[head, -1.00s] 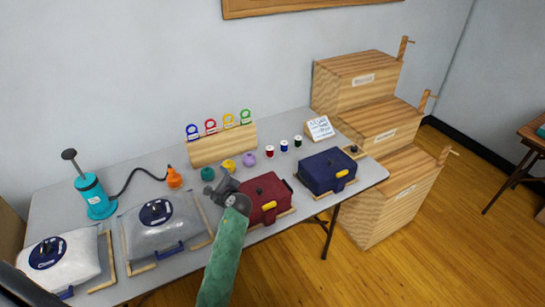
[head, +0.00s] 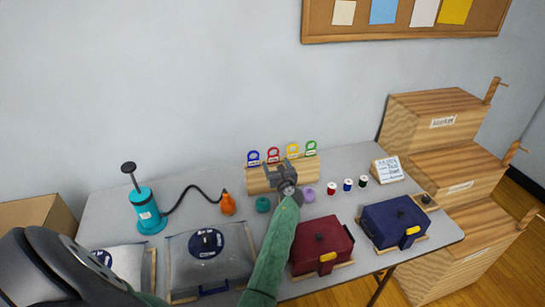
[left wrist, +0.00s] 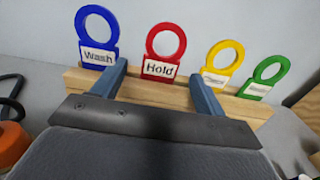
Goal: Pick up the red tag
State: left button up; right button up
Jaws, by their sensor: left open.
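The red tag (head: 273,155) stands in a wooden block (head: 258,180) at the back of the table, second from the left in a row of tags. It has a ring on top and a white label reading "Hold". My left gripper (head: 281,161) is open and empty in front of the block. In the left wrist view the red tag (left wrist: 162,66) shows between the two fingers of my left gripper (left wrist: 158,72), apart from both in the picture. I cannot tell how far the fingertips are from it. My right gripper is not in view.
The blue tag (head: 253,158), yellow tag (head: 293,149) and green tag (head: 311,147) share the block. A teal pump (head: 147,211) with a hose stands left. Thread spools (head: 347,184), a red case (head: 320,245) and a navy case (head: 396,222) are right.

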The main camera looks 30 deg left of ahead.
aim_at(274, 158)
pick_arm(q)
jog(key=shift+x, duration=0.9)
jog(key=shift+w+a+r+p, duration=0.1)
jog(key=shift+a+p, duration=0.1)
jog(key=shift+p, duration=0.2)
jog(key=p+x, duration=0.1)
jog(key=x, duration=0.2)
jog(key=shift+w+a+p, duration=0.25)
jog(key=shift+w+p, duration=0.1)
jog(key=shift+p, duration=0.05)
jog(key=shift+w+a+f, duration=0.2)
jog(key=shift+a, duration=0.1)
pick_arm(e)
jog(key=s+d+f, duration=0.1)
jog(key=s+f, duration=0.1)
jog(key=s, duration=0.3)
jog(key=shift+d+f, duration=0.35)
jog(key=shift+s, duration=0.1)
pick_arm(q)
jog(key=c, duration=1)
jog(key=shift+c, duration=0.2)
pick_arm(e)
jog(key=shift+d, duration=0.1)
pick_arm(q)
jog(key=shift+r, duration=0.15)
